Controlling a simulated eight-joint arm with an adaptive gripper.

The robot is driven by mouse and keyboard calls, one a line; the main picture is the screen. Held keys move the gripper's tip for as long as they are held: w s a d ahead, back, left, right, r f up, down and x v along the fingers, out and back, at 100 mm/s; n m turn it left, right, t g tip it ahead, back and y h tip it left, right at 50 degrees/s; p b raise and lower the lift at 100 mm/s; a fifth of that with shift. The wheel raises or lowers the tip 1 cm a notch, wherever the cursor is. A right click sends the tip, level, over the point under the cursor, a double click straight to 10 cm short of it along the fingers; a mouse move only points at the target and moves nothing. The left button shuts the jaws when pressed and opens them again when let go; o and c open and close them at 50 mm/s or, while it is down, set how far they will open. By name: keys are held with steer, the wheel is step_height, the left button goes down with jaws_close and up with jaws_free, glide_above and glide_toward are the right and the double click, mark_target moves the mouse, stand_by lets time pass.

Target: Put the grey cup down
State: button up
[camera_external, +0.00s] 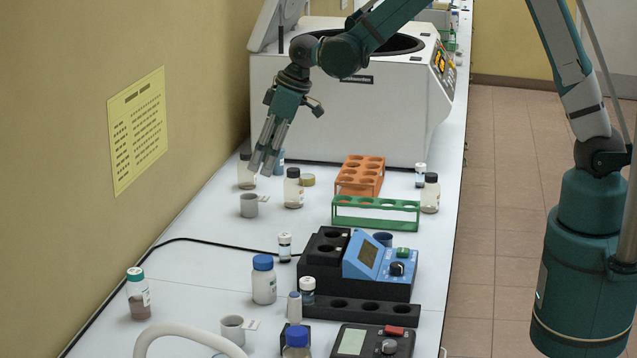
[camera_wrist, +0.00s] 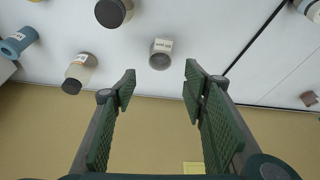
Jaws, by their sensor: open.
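A small grey cup (camera_external: 249,205) with a white label tab stands upright on the white bench, left of a dark-capped bottle. The wrist view shows this cup (camera_wrist: 160,61) from above, beyond and between my fingertips. My gripper (camera_external: 262,169) is open and empty, pointing down above the cup and apart from it. Its two ridged green fingers are spread in the wrist view (camera_wrist: 160,84). A second, similar grey cup (camera_external: 233,329) stands near the front of the bench, partly behind a pale curved tube.
Dark-capped bottles (camera_external: 293,188) stand close by the cup. An orange rack (camera_external: 360,176) and a green rack (camera_external: 375,213) are to the right. A white centrifuge (camera_external: 340,115) stands behind. The bench left and in front of the cup is clear up to a black cable (camera_external: 215,241).

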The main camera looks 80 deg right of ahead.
steer(key=s+a+r+t, duration=0.1)
steer(key=s+a+r, duration=0.2)
steer(key=s+r, duration=0.6)
steer(key=s+a+r, duration=0.4)
steer(key=s+r, duration=0.4)
steer(key=s, duration=0.4)
steer(key=s+a+m+t, duration=0.1)
steer(key=s+a+t, duration=0.1)
steer(key=s, duration=2)
steer(key=shift+s+a+m+h, duration=0.2)
steer(key=shift+a+m+h, duration=0.1)
steer(key=shift+a, duration=0.25)
